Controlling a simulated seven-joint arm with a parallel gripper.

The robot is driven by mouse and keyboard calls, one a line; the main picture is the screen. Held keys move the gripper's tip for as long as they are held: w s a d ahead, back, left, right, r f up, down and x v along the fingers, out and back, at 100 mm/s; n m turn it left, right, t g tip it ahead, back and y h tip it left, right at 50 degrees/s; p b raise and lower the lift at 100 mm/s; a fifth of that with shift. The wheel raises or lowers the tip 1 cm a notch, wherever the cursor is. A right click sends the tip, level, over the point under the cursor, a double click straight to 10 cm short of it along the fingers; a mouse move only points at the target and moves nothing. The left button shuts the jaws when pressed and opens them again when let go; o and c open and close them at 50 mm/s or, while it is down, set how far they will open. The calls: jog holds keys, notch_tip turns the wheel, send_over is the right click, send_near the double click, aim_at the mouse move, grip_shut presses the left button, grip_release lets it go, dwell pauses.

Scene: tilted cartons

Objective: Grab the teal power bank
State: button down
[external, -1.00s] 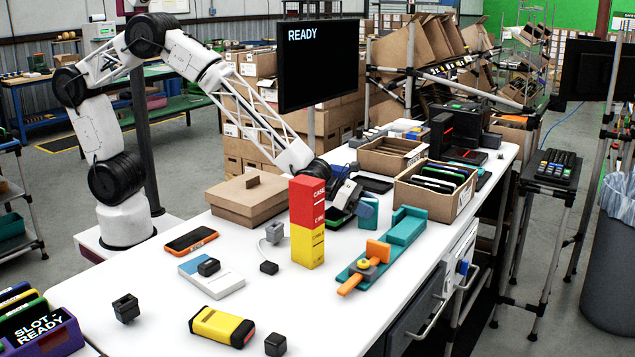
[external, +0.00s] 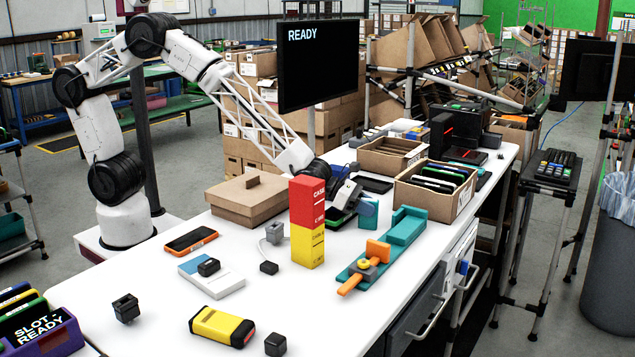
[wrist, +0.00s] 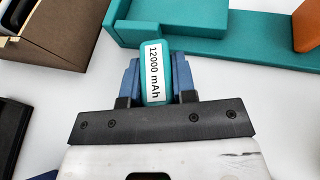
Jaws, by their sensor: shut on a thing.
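The teal power bank (wrist: 152,62) is between the two blue fingers of my gripper (wrist: 156,80) in the wrist view. Its white label reads "12000 mAh". The fingers are shut on its two sides, and its far end sticks out past them. In the external view the teal power bank (external: 368,212) shows at the tip of my gripper (external: 356,205), behind and right of the red and yellow boxes. I cannot tell whether the power bank touches the table.
A red box (external: 306,203) stacked on a yellow box (external: 311,247) stands close in front of my gripper. A teal fixture (external: 408,228) with orange parts lies to the right. An open carton (external: 452,204) of dark items stands behind it. A closed carton (external: 245,203) is to the left.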

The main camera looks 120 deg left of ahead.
jog(key=shift+r, duration=5)
